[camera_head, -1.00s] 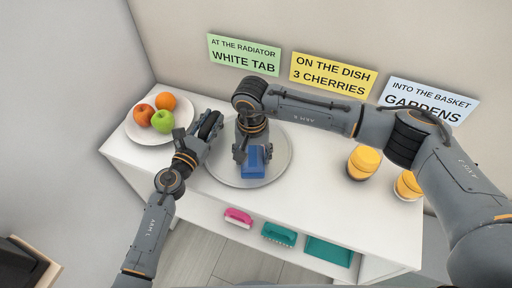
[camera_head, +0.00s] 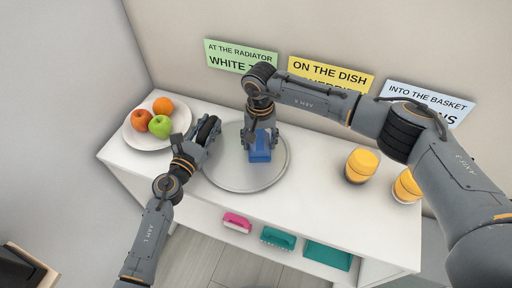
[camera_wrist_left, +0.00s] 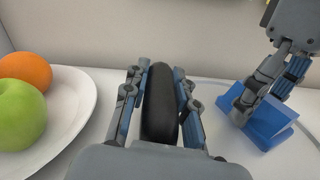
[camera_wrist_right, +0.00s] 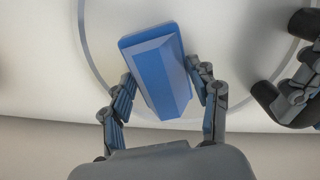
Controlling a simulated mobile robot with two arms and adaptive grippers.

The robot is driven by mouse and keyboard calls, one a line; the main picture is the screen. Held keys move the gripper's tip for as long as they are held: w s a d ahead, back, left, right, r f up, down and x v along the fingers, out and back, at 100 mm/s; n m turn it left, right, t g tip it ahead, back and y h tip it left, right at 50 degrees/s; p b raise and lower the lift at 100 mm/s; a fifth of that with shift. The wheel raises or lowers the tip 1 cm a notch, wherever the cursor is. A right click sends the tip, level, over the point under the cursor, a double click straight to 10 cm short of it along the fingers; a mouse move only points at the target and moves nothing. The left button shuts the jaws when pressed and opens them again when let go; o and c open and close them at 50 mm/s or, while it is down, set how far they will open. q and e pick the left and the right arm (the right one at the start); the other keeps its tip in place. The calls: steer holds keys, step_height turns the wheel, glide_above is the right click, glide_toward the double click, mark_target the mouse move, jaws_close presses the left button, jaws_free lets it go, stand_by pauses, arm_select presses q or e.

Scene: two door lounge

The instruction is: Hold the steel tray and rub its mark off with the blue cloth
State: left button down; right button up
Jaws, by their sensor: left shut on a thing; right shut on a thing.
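The round steel tray (camera_head: 228,176) lies on the white cabinet top, with a black handle (camera_wrist_left: 160,105) on its left side. My left gripper (camera_head: 207,143) is shut on that handle. The blue cloth (camera_head: 260,154) looks like a folded block with a raised ridge. My right gripper (camera_head: 261,136) is shut on the ridge and holds the cloth over the right half of the tray, seemingly against its surface. The cloth also shows between the fingers in the right wrist view (camera_wrist_right: 158,70). I see no mark on the bare parts of the tray; the cloth and right arm cover some of it.
A white plate (camera_head: 140,143) with an orange, a red apple and a green apple stands left of the tray. Two yellow-topped jars (camera_head: 361,166) stand to the right. Pink and teal items (camera_head: 278,237) sit on a lower shelf. Signs (camera_head: 330,76) hang on the wall behind.

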steer(key=shift+w+d+r, duration=0.1)
steer(key=shift+w+d, duration=0.15)
steer(key=shift+w, duration=0.3)
steer(key=shift+w+d, duration=0.2)
steer(key=shift+w, duration=0.35)
steer(key=shift+s+r, duration=0.1)
steer(key=shift+r, duration=3.85)
arm_select(q)
steer(key=c, duration=1)
jaws_free()
steer(key=v, duration=1.1)
steer(key=shift+s+a, duration=0.15)
steer(key=shift+s, duration=0.2)
steer(key=shift+s+a, duration=0.1)
